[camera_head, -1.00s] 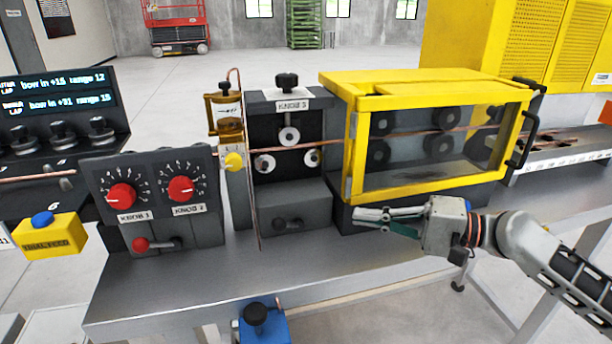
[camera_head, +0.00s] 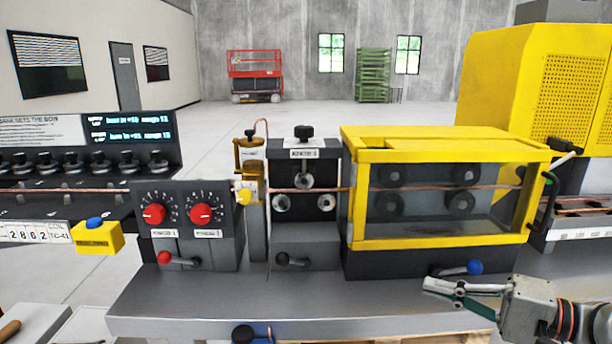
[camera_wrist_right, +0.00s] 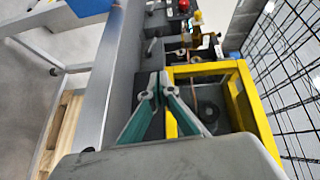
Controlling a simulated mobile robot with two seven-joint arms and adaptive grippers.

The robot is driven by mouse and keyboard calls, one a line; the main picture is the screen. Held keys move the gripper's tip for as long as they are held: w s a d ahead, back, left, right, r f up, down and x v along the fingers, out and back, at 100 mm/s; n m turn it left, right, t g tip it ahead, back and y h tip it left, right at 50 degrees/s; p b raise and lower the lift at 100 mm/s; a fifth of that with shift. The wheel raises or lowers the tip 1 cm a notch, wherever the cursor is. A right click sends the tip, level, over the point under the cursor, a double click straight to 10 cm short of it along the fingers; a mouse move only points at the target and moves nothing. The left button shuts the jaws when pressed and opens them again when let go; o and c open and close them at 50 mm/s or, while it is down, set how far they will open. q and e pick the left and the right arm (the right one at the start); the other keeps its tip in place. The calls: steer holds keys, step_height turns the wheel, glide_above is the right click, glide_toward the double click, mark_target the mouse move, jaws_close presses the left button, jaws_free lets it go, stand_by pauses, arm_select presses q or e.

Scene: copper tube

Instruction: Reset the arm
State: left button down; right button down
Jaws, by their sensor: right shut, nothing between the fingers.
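My right gripper (camera_head: 428,285) is in the lower right of the head view, its green and grey fingers pointing left. It is shut and empty, in front of the yellow-framed guard box (camera_head: 445,243) and apart from it. In the right wrist view the fingertips (camera_wrist_right: 155,86) meet beside the yellow frame (camera_wrist_right: 236,104). My right arm comes in from the lower right corner. My left arm and gripper are not in view.
The machine bench (camera_head: 200,300) carries two red knobs (camera_head: 201,214), a red-tipped lever (camera_head: 165,258) and a blue-tipped lever (camera_head: 474,267) close to my right gripper. A copper tube (camera_head: 300,190) runs along the line. The bench front is mostly clear.

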steer(key=f+h, duration=0.1)
steer(key=f, duration=0.3)
steer(key=f+n+t+h, duration=0.1)
steer(key=f, duration=0.4)
steer(key=f+h, duration=0.1)
steer(key=f, duration=0.4)
steer(key=shift+w+d+f+t, duration=0.15)
steer(key=shift+w+f+t, duration=0.05)
steer(key=shift+t, duration=0.1)
steer(key=s+a+f+n+h, duration=0.1)
steer(key=s+f+n+h, duration=0.1)
steer(key=s+f, duration=0.3)
steer(key=s+a+f+n+h, duration=0.1)
steer(key=s+f+n+h, duration=0.2)
steer(key=f, duration=1)
steer(key=s+a+f+n+h, duration=0.1)
steer(key=s+f+n+h, duration=0.2)
steer(key=s+f, duration=0.6)
steer(key=shift+a+n, duration=0.2)
steer(key=shift+n, duration=0.4)
steer(key=shift+s, duration=0.1)
